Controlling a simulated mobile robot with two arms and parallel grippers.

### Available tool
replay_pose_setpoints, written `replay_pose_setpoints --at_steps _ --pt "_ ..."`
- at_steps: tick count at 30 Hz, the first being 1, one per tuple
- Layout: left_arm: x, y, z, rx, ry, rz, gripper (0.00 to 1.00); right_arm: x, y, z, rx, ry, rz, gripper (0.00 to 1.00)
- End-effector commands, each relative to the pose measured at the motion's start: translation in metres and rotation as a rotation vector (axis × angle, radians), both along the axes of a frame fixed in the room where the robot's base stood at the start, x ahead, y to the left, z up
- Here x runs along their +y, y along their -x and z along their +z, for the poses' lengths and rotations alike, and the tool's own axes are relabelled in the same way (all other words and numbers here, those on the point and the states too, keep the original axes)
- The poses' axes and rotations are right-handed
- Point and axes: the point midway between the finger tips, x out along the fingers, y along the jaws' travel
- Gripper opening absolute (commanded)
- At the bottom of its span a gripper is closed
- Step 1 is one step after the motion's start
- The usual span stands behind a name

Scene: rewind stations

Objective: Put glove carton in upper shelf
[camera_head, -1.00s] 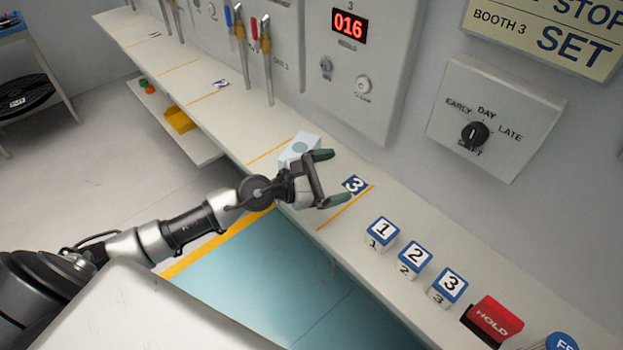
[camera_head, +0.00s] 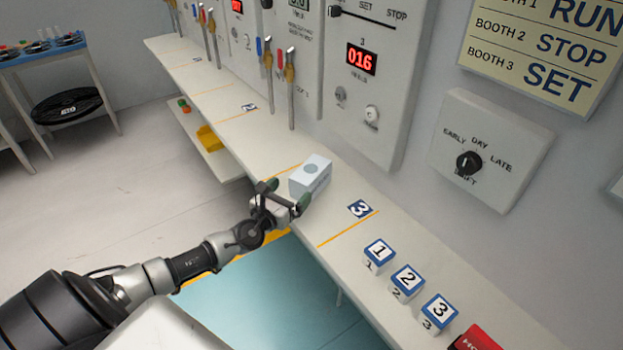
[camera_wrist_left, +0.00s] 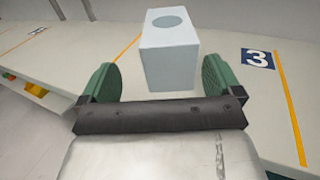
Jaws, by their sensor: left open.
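The glove carton, a pale blue-white box with a grey oval on its top (camera_head: 311,174), stands on the long white counter (camera_head: 345,232) left of the 3 label. It also shows in the left wrist view (camera_wrist_left: 170,52), just beyond the fingertips and roughly between them. My left gripper (camera_head: 285,196) is open and empty at the near side of the carton. Its green-padded fingers show in the left wrist view (camera_wrist_left: 160,80) on either side of the carton's near face. I cannot tell whether they touch it. My right gripper is not in view. A lower shelf (camera_head: 213,150) shows under the counter.
Blocks numbered 1 (camera_head: 378,254), 2 (camera_head: 406,281) and 3 (camera_head: 438,311) stand to the right on the counter. A red HOLD block (camera_head: 478,340) is beyond them. A yellow bin (camera_head: 209,138) sits on the lower shelf. Wall panels with levers (camera_head: 290,90) rise behind the counter.

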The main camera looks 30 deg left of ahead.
Motion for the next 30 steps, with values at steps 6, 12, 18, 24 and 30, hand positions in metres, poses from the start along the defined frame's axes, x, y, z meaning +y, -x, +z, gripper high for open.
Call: replay_pose_setpoints --at_steps 6,12,18,24,30 --pt "-0.002 -0.016 0.003 -0.001 0.001 -0.001 0.94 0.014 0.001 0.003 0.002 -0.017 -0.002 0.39" --pt "-0.009 -0.045 0.007 -0.001 0.001 -0.001 0.94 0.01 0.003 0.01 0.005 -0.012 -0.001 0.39" --pt "-0.009 -0.061 0.005 0.001 0.0 -0.003 0.94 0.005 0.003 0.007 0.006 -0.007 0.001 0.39" --pt "-0.009 -0.062 0.005 0.002 0.0 -0.003 0.94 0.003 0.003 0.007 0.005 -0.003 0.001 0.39" --pt "-0.009 -0.061 0.005 0.001 0.0 -0.003 0.65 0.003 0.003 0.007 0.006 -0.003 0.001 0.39"
